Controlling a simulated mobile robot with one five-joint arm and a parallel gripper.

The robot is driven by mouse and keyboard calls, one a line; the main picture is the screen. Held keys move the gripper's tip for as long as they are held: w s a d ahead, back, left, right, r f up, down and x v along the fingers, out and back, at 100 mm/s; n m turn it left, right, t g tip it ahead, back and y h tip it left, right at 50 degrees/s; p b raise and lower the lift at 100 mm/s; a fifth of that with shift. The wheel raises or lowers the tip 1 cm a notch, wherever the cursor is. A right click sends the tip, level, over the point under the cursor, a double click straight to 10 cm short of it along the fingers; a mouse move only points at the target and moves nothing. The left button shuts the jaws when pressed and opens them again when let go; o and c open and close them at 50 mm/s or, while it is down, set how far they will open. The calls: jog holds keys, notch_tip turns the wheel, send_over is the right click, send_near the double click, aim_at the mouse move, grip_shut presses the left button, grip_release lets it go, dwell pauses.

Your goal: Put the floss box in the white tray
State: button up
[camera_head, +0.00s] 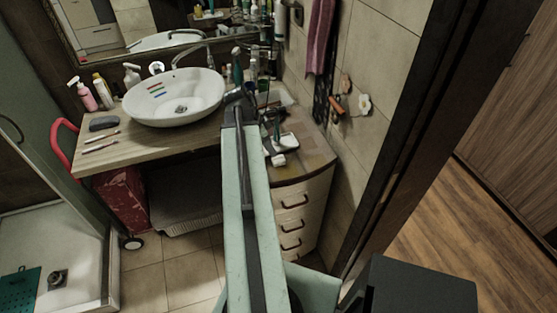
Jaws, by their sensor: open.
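The white tray (289,141) is on the right part of the counter, just right of my arm, and holds small items. A small white box-like thing (278,160) sits at the tray's near side; it may be the floss box, but it is too small to be sure. I cannot tell if it touches the tray. My gripper (238,96) is at the far end of my raised arm, open, between the basin's right rim and the tray. Its fingers are small and dark, and no object shows in it. My arm hides part of the counter.
A white oval basin (202,103) with a faucet stands on the wooden counter (150,148). Pump bottles (83,95) and toothbrushes (101,140) are on the left. Several bottles (256,68) crowd the back right near the mirror. Drawers (294,210) are below right.

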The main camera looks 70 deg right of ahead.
aim_at(279, 159)
jog(key=shift+b+x, duration=1.15)
jog(key=shift+b, duration=0.05)
jog(key=b+x, duration=0.5)
jog(key=shift+s+f, duration=0.25)
jog(key=shift+f, duration=0.1)
jog(key=shift+r, duration=0.2)
grip_shut()
notch_tip(279, 159, up, 10)
jog(key=p, duration=1.1)
notch_tip(279, 159, down, 9)
jog(key=b, duration=0.9)
jog(key=shift+r, duration=0.4)
